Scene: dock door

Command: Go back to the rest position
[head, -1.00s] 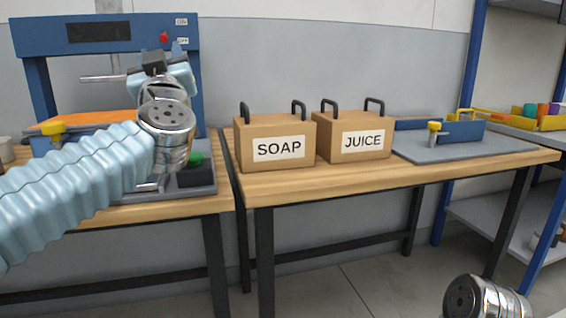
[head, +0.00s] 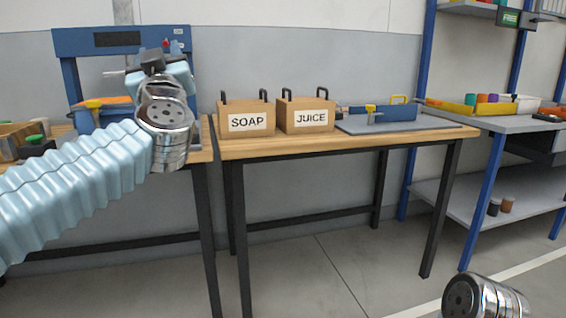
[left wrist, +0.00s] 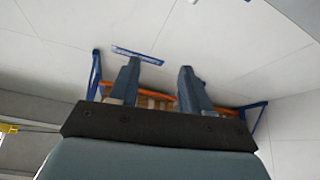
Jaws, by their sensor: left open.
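My left arm comes in from the left in the head view, bent up at a metal joint, with the dark left gripper (head: 153,60) at its top in front of the blue press frame. In the left wrist view the left gripper (left wrist: 158,82) has its two fingers apart with nothing between them. My right arm shows only as a metal joint at the bottom right of the head view; its gripper is out of sight.
A SOAP box (head: 246,118) and a JUICE box (head: 306,115) stand on the wooden table (head: 300,143). A blue press frame (head: 115,42) stands at left. A grey shelf unit (head: 480,205) is at right. The floor (head: 330,270) before the table is clear.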

